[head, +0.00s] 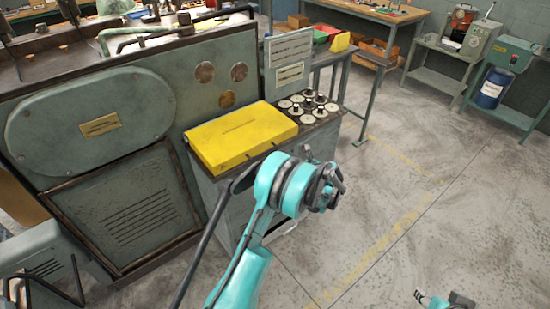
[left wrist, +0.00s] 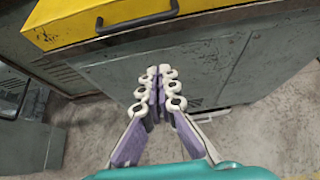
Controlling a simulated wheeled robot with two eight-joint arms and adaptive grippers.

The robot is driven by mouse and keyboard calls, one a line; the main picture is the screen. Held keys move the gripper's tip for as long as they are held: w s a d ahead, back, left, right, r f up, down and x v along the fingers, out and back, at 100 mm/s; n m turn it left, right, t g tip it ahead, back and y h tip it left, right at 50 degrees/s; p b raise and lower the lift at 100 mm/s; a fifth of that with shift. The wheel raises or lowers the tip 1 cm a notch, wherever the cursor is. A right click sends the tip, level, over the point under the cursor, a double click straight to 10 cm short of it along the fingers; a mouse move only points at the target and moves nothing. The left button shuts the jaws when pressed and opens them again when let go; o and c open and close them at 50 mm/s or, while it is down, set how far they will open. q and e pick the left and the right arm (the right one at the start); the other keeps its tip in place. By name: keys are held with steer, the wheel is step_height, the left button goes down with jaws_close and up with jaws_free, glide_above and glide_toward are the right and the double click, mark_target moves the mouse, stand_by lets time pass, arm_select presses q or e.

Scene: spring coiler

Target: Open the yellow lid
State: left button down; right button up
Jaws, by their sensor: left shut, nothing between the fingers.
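The yellow lid (head: 240,136) lies closed and flat on top of a grey cabinet (head: 220,200) beside the big machine. Its front edge and a dark bar handle (left wrist: 137,22) show at the top of the left wrist view. My left gripper (left wrist: 157,78) is shut and empty, its fingertips in front of the cabinet's front face and below the handle, apart from it. In the head view my left arm hides these fingers and part of the lid's front edge. A teal and dark end of my right arm (head: 445,301) shows at the bottom right; its fingers are not clear.
Several round metal parts (head: 308,105) stand on a tray right of the lid, by an upright grey panel (head: 289,62). The large green machine (head: 90,120) stands directly left. Red and yellow bins (head: 338,42) sit behind. Open concrete floor (head: 430,190) lies to the right.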

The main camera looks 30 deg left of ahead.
arm_select(q)
steer(key=b+x, duration=0.3)
steer(key=x, duration=0.7)
steer(key=r, duration=0.4)
steer(key=shift+w+a, duration=0.15)
steer(key=shift+a, duration=0.25)
arm_select(e)
step_height(320, 180, down, 4)
steer(key=shift+r, duration=0.25)
